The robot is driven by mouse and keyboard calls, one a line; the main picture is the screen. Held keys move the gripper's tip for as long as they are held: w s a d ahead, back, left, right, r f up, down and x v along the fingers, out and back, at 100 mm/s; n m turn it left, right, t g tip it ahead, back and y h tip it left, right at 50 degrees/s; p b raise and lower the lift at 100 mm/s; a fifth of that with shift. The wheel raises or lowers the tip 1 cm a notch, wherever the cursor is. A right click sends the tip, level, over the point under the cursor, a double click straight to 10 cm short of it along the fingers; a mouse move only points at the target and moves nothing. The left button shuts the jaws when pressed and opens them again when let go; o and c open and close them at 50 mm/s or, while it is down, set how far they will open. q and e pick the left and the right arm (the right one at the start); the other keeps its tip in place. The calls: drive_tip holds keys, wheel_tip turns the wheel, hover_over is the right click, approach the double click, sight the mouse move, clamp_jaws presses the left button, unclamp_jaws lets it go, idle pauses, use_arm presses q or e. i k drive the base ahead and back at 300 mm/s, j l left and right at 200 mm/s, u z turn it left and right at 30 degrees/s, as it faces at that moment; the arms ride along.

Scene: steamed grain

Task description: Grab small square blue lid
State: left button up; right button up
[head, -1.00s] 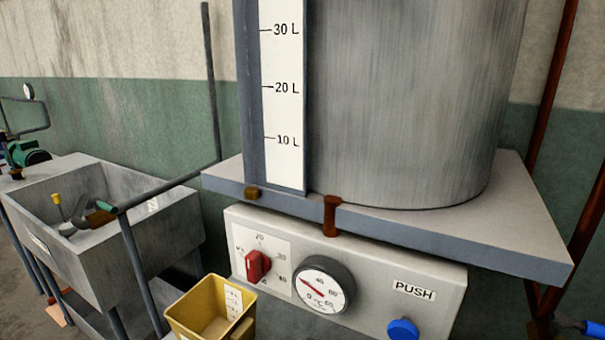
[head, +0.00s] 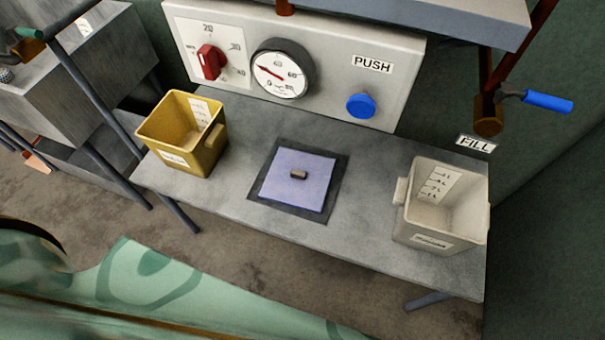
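A small square lid (head: 287,190), pale blue-violet with a small brownish knob (head: 299,174) at its middle, lies flat on a dark square patch of the grey bench. It sits between a yellow container and a whitish one, below the control panel. Neither of my grippers shows in the head view, and nothing touches the lid.
The yellow container (head: 183,163) stands left of the lid and the whitish container (head: 470,239) right, on the grey bench (head: 330,240). The panel (head: 330,50) has a red knob (head: 210,62), gauge (head: 279,73) and blue button (head: 361,105). A blue-handled valve (head: 547,101) is at right.

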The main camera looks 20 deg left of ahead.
sight(296, 179)
drive_tip(key=k+j+z, duration=0.25)
drive_tip(key=k+j, duration=0.15)
drive_tip(key=k+j+z, duration=0.25)
drive_tip(key=k, duration=0.25)
